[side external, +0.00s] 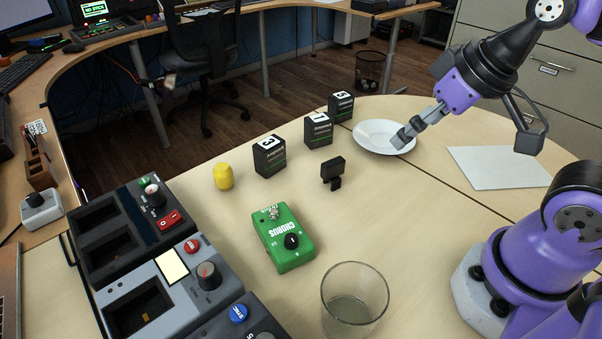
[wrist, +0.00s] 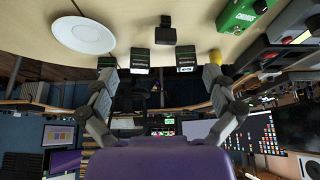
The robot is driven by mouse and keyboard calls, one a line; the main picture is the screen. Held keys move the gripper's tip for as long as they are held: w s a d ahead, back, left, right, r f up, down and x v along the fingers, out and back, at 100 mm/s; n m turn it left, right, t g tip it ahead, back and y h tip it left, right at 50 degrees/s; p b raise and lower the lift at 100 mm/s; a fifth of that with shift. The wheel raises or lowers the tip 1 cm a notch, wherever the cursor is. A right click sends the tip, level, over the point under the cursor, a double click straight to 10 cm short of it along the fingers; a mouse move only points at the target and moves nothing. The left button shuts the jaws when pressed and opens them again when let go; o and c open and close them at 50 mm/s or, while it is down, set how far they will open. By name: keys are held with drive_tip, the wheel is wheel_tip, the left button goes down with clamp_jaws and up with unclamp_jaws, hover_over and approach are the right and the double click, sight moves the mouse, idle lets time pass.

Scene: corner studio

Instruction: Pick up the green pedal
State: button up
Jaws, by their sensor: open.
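The green pedal (side external: 283,237), marked CHORUS with a black knob and a metal switch, lies on the table in the middle of the side view. In the wrist view the green pedal (wrist: 246,14) is at the top right, partly cut off. My gripper (side external: 402,138) is above the white plate, to the right of and well apart from the pedal. In the wrist view my gripper (wrist: 159,72) has its two fingers spread wide with nothing held between them.
A glass (side external: 354,300) stands just right of the pedal's near end. A yellow cylinder (side external: 223,177), several black numbered boxes (side external: 269,157) and a small black object (side external: 333,172) stand beyond it. Control consoles (side external: 160,280) lie left. A white plate (side external: 384,136) and paper (side external: 498,167) lie right.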

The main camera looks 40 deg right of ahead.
drive_tip(key=m+g, duration=0.3)
drive_tip(key=g, duration=0.3)
hover_over(282, 229)
drive_tip(key=f, duration=1.1)
drive_tip(key=shift+s+d, duration=0.15)
drive_tip(key=shift+d, duration=0.05)
drive_tip(key=f, duration=0.6)
drive_tip(key=shift+w+a, duration=0.2)
drive_tip(key=c, duration=1.3)
